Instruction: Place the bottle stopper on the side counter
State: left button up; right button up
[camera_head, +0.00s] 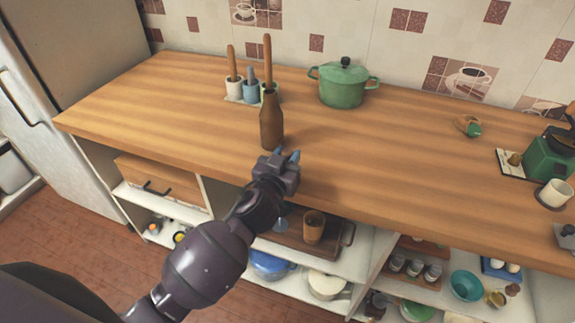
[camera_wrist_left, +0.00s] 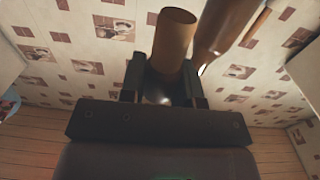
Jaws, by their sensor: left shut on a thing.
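My left gripper (camera_head: 287,155) is over the front part of the wooden counter (camera_head: 360,160), just in front and to the right of a brown bottle (camera_head: 271,122) that stands upright. In the left wrist view its jaws (camera_wrist_left: 163,84) are shut on a brown cylinder (camera_wrist_left: 174,38), which looks like the bottle stopper. A longer brown shape, likely the bottle (camera_wrist_left: 220,32), is beside it there. The head view does not clearly show the stopper, and I cannot tell its height above the counter. My right gripper is not in view.
Utensil cups (camera_head: 234,88) and a green pot (camera_head: 343,86) stand behind the bottle. A small green and brown item (camera_head: 468,126), a green coffee maker (camera_head: 551,155) and a white cup (camera_head: 555,194) are at the right. Shelves hold dishes below.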

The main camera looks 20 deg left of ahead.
pick_arm(q)
jog(key=shift+f, duration=1.25)
jog(key=shift+f+b, duration=0.25)
jog(key=shift+b, duration=0.1)
jog(key=o, duration=1)
jog(key=shift+r, duration=0.1)
jog(key=shift+s+a+f+b, duration=0.1)
jog(key=shift+s+b, duration=0.05)
jog(key=shift+s, duration=1.65)
jog(key=shift+s+a+f+b, duration=0.1)
jog(key=shift+s+b, duration=0.05)
jog(key=shift+s, duration=1.65)
jog(key=shift+s+a+f+b, duration=0.1)
jog(key=shift+s+b, duration=0.05)
jog(key=shift+s, duration=1.65)
